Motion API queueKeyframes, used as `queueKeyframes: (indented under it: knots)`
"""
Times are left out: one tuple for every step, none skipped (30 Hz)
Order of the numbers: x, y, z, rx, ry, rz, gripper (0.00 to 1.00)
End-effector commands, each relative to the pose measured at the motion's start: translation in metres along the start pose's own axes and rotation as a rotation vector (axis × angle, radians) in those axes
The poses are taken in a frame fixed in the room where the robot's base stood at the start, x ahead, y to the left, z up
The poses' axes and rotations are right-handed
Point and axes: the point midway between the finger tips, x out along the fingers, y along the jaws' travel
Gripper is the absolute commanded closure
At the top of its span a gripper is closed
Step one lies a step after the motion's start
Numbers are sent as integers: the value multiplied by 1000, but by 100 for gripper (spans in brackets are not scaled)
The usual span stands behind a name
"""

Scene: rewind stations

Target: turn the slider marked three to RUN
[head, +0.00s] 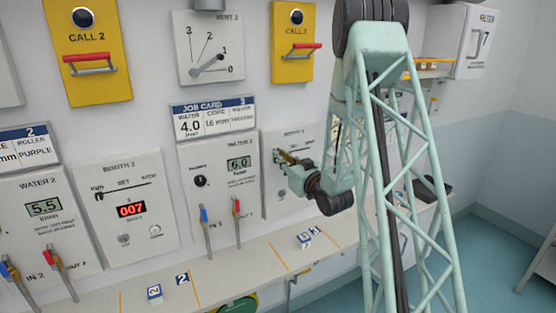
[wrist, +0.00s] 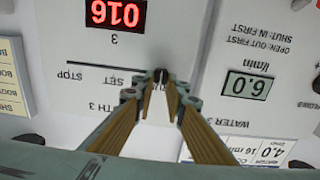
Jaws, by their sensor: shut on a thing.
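The slider for station three is a small dark knob (wrist: 160,75) on a slot in a white panel (wrist: 60,105), upside down in the wrist view. My gripper (wrist: 161,82) is shut on this knob, its two wooden-coloured fingers pinching it from both sides. The knob is at the slot's right end in this view, away from the STOP mark and beyond SET. The RUN lettering beside it is mostly hidden by the fingers. In the head view my gripper (head: 286,160) is at the panel (head: 275,205), and the knob is hidden there.
A red display (wrist: 115,14) is on the same panel. The WATER 3 panel (wrist: 250,60) is beside it, with a 6.0 display. In the head view, a shelf (head: 235,265) runs below with small numbered blocks (head: 305,239). Red and blue valve levers (head: 205,225) stand left of my gripper.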

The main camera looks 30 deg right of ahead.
Motion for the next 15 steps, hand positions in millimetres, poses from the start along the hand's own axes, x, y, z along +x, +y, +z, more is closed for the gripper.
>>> queueKeyframes:
  knots:
    - [0, -3, 0, 0, -1, -5, 100]
    - [0, -3, 0, 0, -1, -5, 100]
    - [0, -3, 0, 0, -1, -5, 100]
    - [0, -3, 0, 0, -1, -6, 100]
    - [0, -4, 0, 0, -1, -6, 100]
    - [0, -4, 0, 1, -1, -6, 100]
    - [0, -4, 0, 1, -1, -6, 100]
    - [0, -4, 0, 1, -1, -6, 86]
    - [0, -4, 0, 1, -1, -6, 83]
    - [0, -4, 0, 1, -1, -6, 80]
    - [0, -4, 0, 1, -1, -6, 77]
    - [0, -3, 0, 1, -1, -5, 74]
    - [0, -3, 0, 1, -1, -5, 74]
    - [0, -3, 0, 1, -1, -5, 74]
    - [0, -3, 0, 1, -1, -4, 74]
